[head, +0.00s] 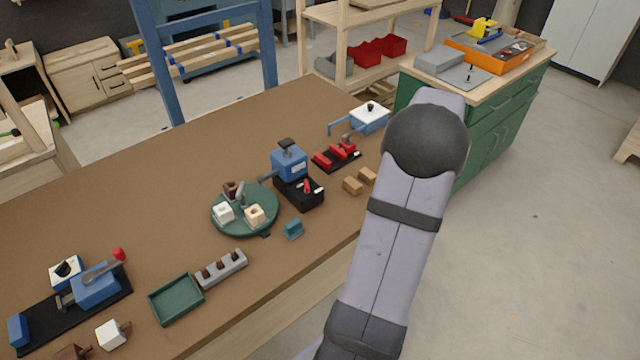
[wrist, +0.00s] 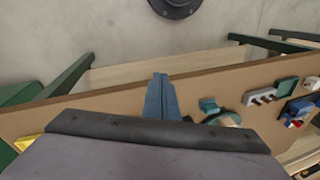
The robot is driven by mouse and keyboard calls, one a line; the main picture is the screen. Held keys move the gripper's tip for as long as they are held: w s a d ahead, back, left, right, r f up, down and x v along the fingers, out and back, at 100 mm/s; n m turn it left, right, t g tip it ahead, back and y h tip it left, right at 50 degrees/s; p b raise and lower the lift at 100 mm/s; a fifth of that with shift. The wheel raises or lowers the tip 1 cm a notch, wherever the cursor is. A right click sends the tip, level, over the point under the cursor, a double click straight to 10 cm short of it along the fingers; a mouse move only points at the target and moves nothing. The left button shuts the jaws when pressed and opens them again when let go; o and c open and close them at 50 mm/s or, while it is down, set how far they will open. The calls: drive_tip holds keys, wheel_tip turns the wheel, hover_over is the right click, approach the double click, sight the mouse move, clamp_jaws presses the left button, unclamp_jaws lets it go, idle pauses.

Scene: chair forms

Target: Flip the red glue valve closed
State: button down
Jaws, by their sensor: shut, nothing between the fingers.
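A small red lever (head: 307,186), which looks like the glue valve, is on the black base (head: 300,199) in front of a blue block (head: 289,162) with a dark top knob, in the head view. It is too small there to tell its exact angle. I cannot make it out in the wrist view. My gripper (wrist: 161,92) shows in the wrist view as narrow blue-grey fingers, shut and empty, over the bench edge. In the head view my arm hides the gripper. The fingers appear apart from the black base.
A green turntable (head: 231,225) with several small blocks stands left of the black base. Wooden blocks (head: 353,185), a teal piece (head: 293,229) and a green tray (head: 176,299) lie near the front edge.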

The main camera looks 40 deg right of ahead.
sight(307, 188)
drive_tip(key=w+r+m+t, duration=0.1)
drive_tip(key=w+r+t, duration=0.1)
drive_tip(key=w, duration=0.4)
drive_tip(key=w+r+m+t, duration=0.1)
drive_tip(key=w+r+t, duration=0.1)
drive_tip(key=w+t, duration=0.2)
drive_tip(key=shift+w, duration=1.05)
drive_tip(key=shift+a+r, duration=0.1)
drive_tip(key=p+x, duration=0.1)
drive_tip(key=x, duration=0.2)
drive_tip(key=p+x, duration=0.1)
drive_tip(key=x, duration=0.2)
drive_tip(key=p+x, duration=0.1)
drive_tip(key=x, duration=0.3)
drive_tip(key=shift+a, duration=0.25)
drive_tip(key=shift+w+a+r+p, duration=0.1)
drive_tip(key=shift+w+a+p, duration=0.25)
drive_tip(key=shift+a, duration=0.15)
drive_tip(key=shift+w+a+p, duration=0.25)
drive_tip(key=shift+a+p, duration=0.1)
drive_tip(key=shift+a, duration=0.1)
drive_tip(key=shift+w+a, duration=0.35)
drive_tip(key=shift+a, duration=0.25)
